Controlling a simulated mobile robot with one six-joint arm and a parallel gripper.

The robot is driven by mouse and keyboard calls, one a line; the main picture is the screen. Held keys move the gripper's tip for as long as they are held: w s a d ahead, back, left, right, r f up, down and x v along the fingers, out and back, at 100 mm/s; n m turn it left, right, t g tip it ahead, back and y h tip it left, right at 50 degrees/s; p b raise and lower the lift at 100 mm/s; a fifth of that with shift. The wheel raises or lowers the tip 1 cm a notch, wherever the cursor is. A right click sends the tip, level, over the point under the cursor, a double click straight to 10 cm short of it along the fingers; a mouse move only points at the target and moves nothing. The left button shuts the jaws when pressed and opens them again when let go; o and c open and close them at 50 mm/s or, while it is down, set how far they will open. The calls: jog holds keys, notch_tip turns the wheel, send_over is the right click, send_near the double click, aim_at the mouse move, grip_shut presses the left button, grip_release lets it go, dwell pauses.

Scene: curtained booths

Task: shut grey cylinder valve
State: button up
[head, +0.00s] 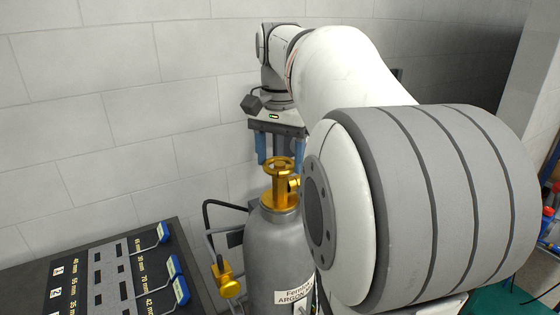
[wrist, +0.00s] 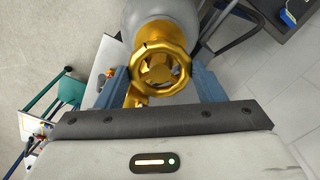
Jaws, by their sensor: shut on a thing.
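The grey cylinder (head: 272,250) stands upright in front of the wall, with a label reading ARGON low on its side. Its brass valve (head: 281,195) is on top, with a round handwheel (head: 279,165). My gripper (head: 277,160) points down over the valve, its two blue fingers on either side of the handwheel. In the wrist view the handwheel (wrist: 160,66) lies between the blue fingers, and my gripper (wrist: 160,88) is shut on it. The cylinder's shoulder (wrist: 150,10) shows behind the wheel. My arm hides part of the cylinder's right side.
A second brass fitting (head: 229,282) hangs left of the cylinder beside a grey frame and black hose (head: 206,215). A dark panel with blue-handled tools (head: 120,275) lies at lower left. The tiled wall (head: 120,90) is close behind.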

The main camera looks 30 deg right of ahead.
jog(key=m, duration=0.3)
jog(key=shift+m+p, duration=0.3)
jog(key=shift+p, duration=0.05)
jog(key=shift+m, duration=1)
jog(key=shift+m+p, duration=0.3)
jog(key=shift+m, duration=0.5)
jog(key=m, duration=0.3)
jog(key=shift+p, duration=0.35)
jog(key=o, duration=1.3)
jog(key=shift+c, duration=0.2)
